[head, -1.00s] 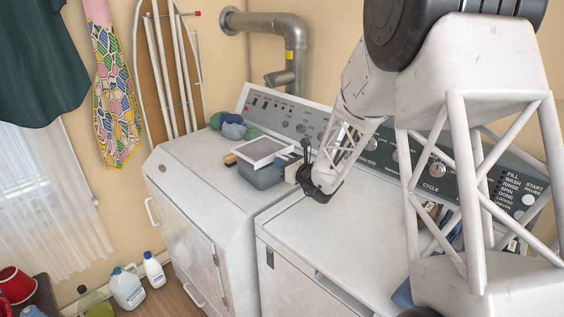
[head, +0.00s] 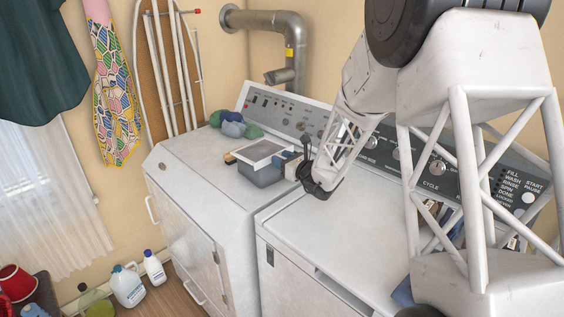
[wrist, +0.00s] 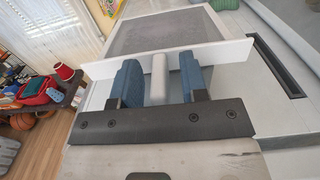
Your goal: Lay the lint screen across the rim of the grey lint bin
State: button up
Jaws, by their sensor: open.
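The lint screen (head: 263,151), a grey mesh in a pale frame, lies over the top of the grey lint bin (head: 262,177) on the left machine. In the wrist view the screen (wrist: 165,33) spreads ahead of my gripper, with its pale near edge facing me. My gripper (head: 298,167) is at the screen's right side. In the wrist view my gripper (wrist: 160,78) is open, its two blue fingers on either side of the screen's pale tab (wrist: 158,80), with gaps on both sides. The bin's rim is mostly hidden under the screen.
Green and blue bundles (head: 232,126) lie behind the bin near the control panel (head: 285,112). A small tan and dark object (head: 230,158) lies left of the bin. The right machine's top (head: 330,235) is clear in front. Bottles (head: 128,287) stand on the floor.

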jog(key=v, duration=1.2)
jog(key=shift+r, duration=0.3)
dwell(0.4)
jog(key=s+a+r+n+g+h, duration=0.1)
jog(key=s+r+n+g, duration=0.3)
jog(key=s, duration=0.4)
jog(key=s+a+r+n+g, duration=0.1)
jog(key=s+r+n+g, duration=0.15)
jog(key=s+n, duration=0.45)
jog(key=s+a+r+n+g+h, duration=0.15)
jog(key=s+n+g, duration=0.25)
jog(key=s, duration=0.5)
jog(key=s+d+r+n+h, duration=0.1)
jog(key=s+d+n+h, duration=0.4)
jog(key=s, duration=0.4)
jog(key=s+d+r+n+h, duration=0.1)
jog(key=s+d+n+h, duration=0.4)
jog(key=s+d, duration=0.3)
jog(key=s+n, duration=0.1)
jog(key=s, duration=0.1)
jog(key=shift+s+d+r+n, duration=0.25)
jog(key=shift+s+r+n, duration=0.05)
jog(key=shift+n, duration=0.1)
